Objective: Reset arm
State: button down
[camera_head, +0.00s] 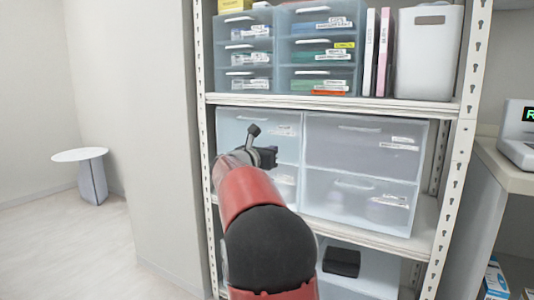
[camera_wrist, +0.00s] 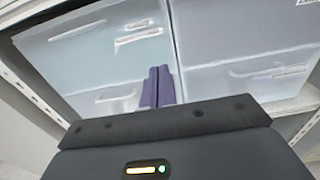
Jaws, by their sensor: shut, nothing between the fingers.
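My gripper (camera_wrist: 157,86) shows in the wrist view as two purple-grey fingers pressed together, shut and empty. In the head view my gripper (camera_head: 264,157) is at the end of my red and black arm, in front of the left column of translucent drawers (camera_head: 239,128) on the middle shelf. The arm covers part of the lower left drawer. In the wrist view the drawer fronts (camera_wrist: 100,50) lie beyond the fingers. I cannot tell whether the fingers touch a drawer.
A metal shelf rack (camera_head: 452,150) stands ahead. Its upper shelf holds small drawer units (camera_head: 318,48), upright binders (camera_head: 383,52) and a white bin (camera_head: 425,55). A counter with a device (camera_head: 521,150) is at right. A round side table (camera_head: 80,155) stands on open floor at left.

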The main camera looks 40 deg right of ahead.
jog(key=shift+a, duration=0.2)
jog(key=w+a+r+n+t+y, duration=0.15)
jog(key=a+n+t+y, duration=0.3)
jog(key=a+n, duration=0.55)
jog(key=s+a+r+n+t+y, duration=0.15)
jog(key=a+n+t+y, duration=0.3)
jog(key=a+n, duration=0.45)
jog(key=s+a+f+n+y+p, duration=0.1)
jog(key=s+a+f+n+y, duration=0.15)
jog(key=a+n, duration=0.35)
jog(key=s+a+f+n+y, duration=0.1)
jog(key=s+a+n+y, duration=0.15)
jog(key=a+n, duration=0.3)
jog(key=s+a+f+n+g+y+p, duration=0.1)
jog(key=s+a+f+n+g+y, duration=0.35)
jog(key=s+a+f+n, duration=0.6)
jog(key=s+d+f+n+g, duration=0.1)
jog(key=s+f+n+g, duration=0.1)
jog(key=s+f+n, duration=0.2)
jog(key=s+d+f+n+g+h, duration=0.1)
jog(key=s+f+n+g, duration=0.2)
jog(key=s, duration=0.7)
notch_tip(320, 180, down, 2)
jog(key=shift+s+f+n, duration=0.15)
jog(key=shift+s+n, duration=0.25)
jog(key=shift+n, duration=0.6)
jog(key=shift+h, duration=0.25)
